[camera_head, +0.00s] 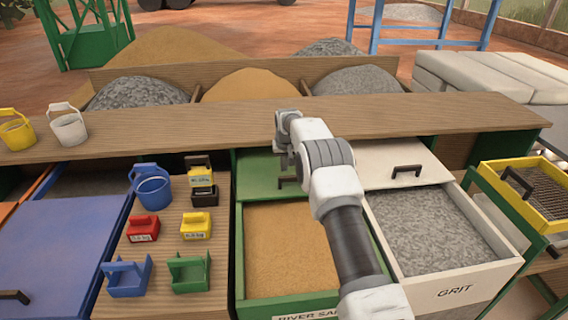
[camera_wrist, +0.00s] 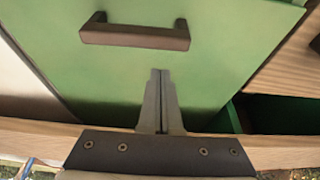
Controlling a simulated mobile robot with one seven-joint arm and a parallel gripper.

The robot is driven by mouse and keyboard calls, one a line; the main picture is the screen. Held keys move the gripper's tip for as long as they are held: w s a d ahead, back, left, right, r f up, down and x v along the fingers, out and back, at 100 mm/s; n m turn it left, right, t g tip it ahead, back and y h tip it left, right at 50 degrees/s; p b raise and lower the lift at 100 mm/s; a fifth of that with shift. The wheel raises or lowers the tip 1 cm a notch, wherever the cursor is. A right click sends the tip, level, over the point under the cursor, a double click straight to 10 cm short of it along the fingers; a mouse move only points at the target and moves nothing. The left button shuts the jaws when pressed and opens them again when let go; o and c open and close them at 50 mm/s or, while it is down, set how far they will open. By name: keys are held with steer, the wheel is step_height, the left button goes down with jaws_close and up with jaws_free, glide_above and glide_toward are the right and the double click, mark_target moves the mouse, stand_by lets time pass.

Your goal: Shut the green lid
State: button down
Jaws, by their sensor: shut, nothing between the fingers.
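The green lid (camera_head: 257,170) lies slid back under the wooden plank, so the front of its bin, labelled river sand, is open and sand (camera_head: 290,245) shows. The lid's dark bar handle (camera_head: 288,182) is partly hidden by my arm in the head view. In the wrist view the green lid (camera_wrist: 215,65) fills most of the picture, with its handle (camera_wrist: 135,35) near the top. My gripper (camera_wrist: 160,74) is shut and empty, over the lid on the plank side of the handle. In the picture its fingertips end short of the handle; I cannot tell whether they touch the lid.
The wooden plank (camera_head: 180,122) runs just behind my gripper. The grit bin's white lid (camera_head: 400,165) is also slid back, to the right. A blue lid (camera_head: 65,245) and a wooden top with coloured weights and a blue bucket (camera_head: 153,192) are to the left.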

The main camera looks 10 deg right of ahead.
steer(key=shift+s, duration=1.2)
